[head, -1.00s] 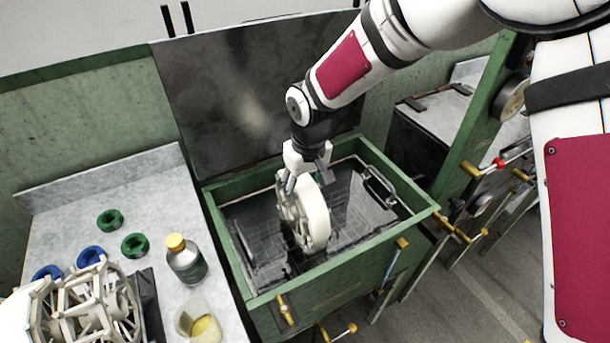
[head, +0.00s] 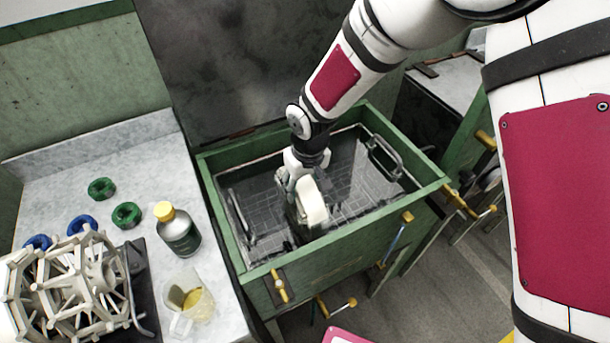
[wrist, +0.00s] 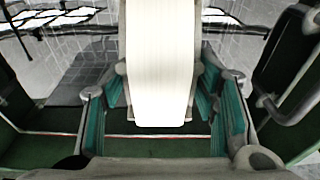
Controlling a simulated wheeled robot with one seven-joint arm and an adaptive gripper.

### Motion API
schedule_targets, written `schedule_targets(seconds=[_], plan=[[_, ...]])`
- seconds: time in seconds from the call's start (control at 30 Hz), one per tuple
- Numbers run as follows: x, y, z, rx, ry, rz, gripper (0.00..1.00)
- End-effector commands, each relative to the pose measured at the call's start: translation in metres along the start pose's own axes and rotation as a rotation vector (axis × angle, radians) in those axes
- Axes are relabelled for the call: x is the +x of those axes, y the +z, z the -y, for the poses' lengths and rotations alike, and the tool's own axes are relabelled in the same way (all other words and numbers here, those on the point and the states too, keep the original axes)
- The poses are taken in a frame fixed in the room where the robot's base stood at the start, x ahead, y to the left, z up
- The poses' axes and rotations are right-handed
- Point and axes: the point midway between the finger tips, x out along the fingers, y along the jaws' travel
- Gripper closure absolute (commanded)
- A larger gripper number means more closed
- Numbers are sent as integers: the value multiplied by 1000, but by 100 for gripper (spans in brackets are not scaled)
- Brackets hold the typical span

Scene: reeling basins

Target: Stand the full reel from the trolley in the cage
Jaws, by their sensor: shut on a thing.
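The full reel (head: 314,205), a cream-white wheel wound with pale thread, is upright inside the wire cage (head: 355,189), which sits in the green basin (head: 208,197). My gripper (head: 298,180) is shut on the reel from above. In the wrist view the reel's pale wound face (wrist: 160,65) stands between the teal-padded fingers of my gripper (wrist: 160,97). The cage's mesh floor and handle (wrist: 285,75) also show there. The reel's lower part is hidden, so I cannot tell whether it touches the cage floor.
The basin's dark lid (head: 235,60) stands open behind. The left counter holds a skeletal cream reel (head: 75,280), a yellow-capped bottle (head: 178,232), a beaker (head: 188,302), and green and blue rings (head: 126,215). Yellow-handled valves (head: 279,286) stick out from the basin's front.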

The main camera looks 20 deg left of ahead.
Motion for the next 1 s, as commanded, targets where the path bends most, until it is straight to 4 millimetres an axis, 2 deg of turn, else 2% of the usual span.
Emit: schedule_targets(seconds=[0.6,0.8,1.0], plan=[[66,9,0,-1,0,-1,79],[77,11,-1,0,0,-1,79],[80,11,0,0,0,-1,79]])
